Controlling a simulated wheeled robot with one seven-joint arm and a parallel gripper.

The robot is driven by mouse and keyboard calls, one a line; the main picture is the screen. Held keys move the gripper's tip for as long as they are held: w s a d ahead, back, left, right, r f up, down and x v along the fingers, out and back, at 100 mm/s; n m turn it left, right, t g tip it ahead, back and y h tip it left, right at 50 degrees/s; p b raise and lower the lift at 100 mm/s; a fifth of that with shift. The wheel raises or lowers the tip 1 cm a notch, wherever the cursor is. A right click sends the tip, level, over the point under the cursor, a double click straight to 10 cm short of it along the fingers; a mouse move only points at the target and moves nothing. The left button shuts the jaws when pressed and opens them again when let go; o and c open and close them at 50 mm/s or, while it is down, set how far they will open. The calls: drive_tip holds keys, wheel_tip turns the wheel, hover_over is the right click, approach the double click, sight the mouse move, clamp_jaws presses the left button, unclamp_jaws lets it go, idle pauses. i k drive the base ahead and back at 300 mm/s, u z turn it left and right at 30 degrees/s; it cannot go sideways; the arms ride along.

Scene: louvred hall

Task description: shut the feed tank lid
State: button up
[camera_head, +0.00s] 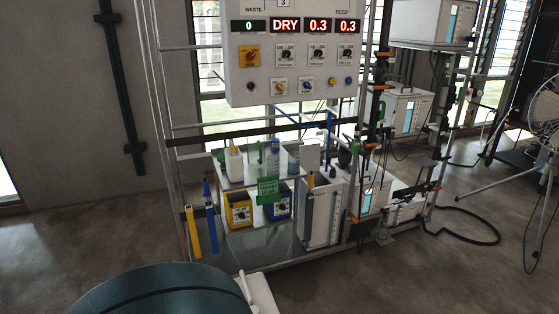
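A white upright tank (321,214) with a level strip on its front stands low in the rack, right of the yellow and blue units. It is probably the feed tank, but its label is too small to read. A pale flat panel (309,156) stands upright at the tank's top back edge and looks like its raised lid. A small yellow-tipped item (311,180) shows at the top of the tank. My gripper is not in view.
A control box (291,75) with lit displays hangs above. A shelf with bottles (273,150), a green sign (268,190) and yellow (239,212) and blue (278,208) units is left of the tank. Pipes and valves (374,150) crowd its right. Floor in front is clear; a black hose (470,240) lies right.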

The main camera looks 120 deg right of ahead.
sight(310, 154)
drive_tip(key=z, duration=1.55)
drive_tip(key=i, duration=4.05)
drive_tip(key=z, duration=2.7)
drive_tip(key=i, duration=3.75)
